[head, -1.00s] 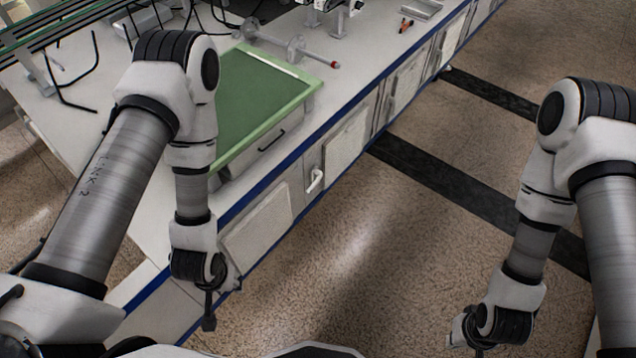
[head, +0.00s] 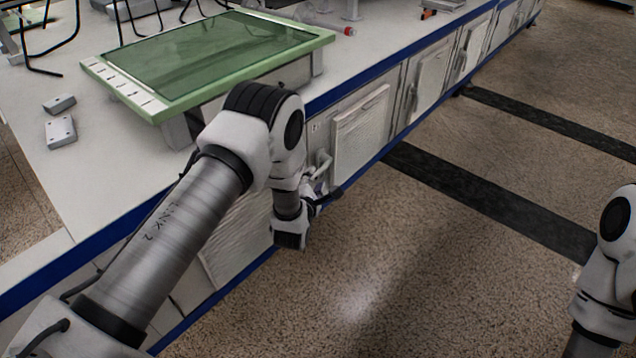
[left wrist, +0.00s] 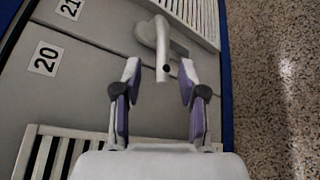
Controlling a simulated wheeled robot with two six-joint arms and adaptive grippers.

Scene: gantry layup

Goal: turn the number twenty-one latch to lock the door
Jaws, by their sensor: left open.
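The number twenty-one latch (left wrist: 161,50) is a pale lever handle on the grey cabinet front, close to the 21 label (left wrist: 69,7). It also shows in the head view (head: 321,163), just above my left gripper (head: 332,194). In the left wrist view my left gripper (left wrist: 159,76) is open, its purple-padded fingers pointing at the latch. The lever's free end appears between the two fingertips, with a gap on both sides. The white louvred door (head: 361,130) is to the right of the latch. My right gripper is out of view.
A 20 label (left wrist: 45,58) is on the cabinet left of the gripper. The bench top (head: 110,190) with a blue edge and a green-framed glass panel (head: 103,77) lies above the doors. The speckled floor (head: 420,260) in front is clear.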

